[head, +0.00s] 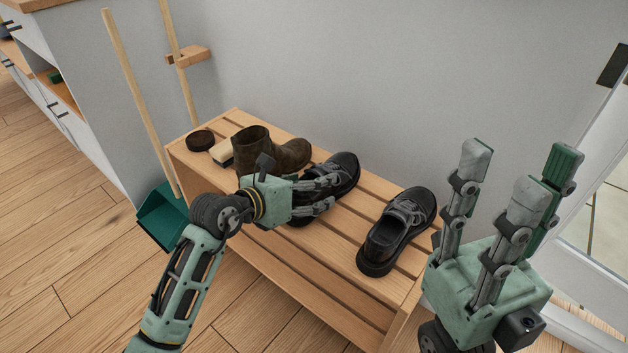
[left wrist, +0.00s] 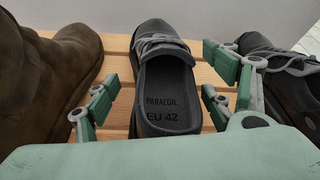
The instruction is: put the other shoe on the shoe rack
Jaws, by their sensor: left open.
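The wooden slatted shoe rack (head: 330,245) stands against the wall. Two black-grey lace-up shoes sit on its top: a middle shoe (head: 347,167) and a right shoe (head: 405,218) near the right end. My left gripper (head: 333,193) is open over the middle shoe and hides part of it. In the left wrist view, the middle shoe (left wrist: 165,85) lies between the spread fingers, its insole marked EU 42; contact cannot be told. The right shoe also shows there (left wrist: 285,75). My right gripper (head: 520,175) is open and empty, fingers up, in front of the rack's right end.
A brown boot (head: 270,152), a pale brush (head: 222,152) and a dark round tin (head: 200,140) occupy the rack's left end. A green dustpan (head: 163,215) and wooden handles stand left of it. The visible floor in front is clear.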

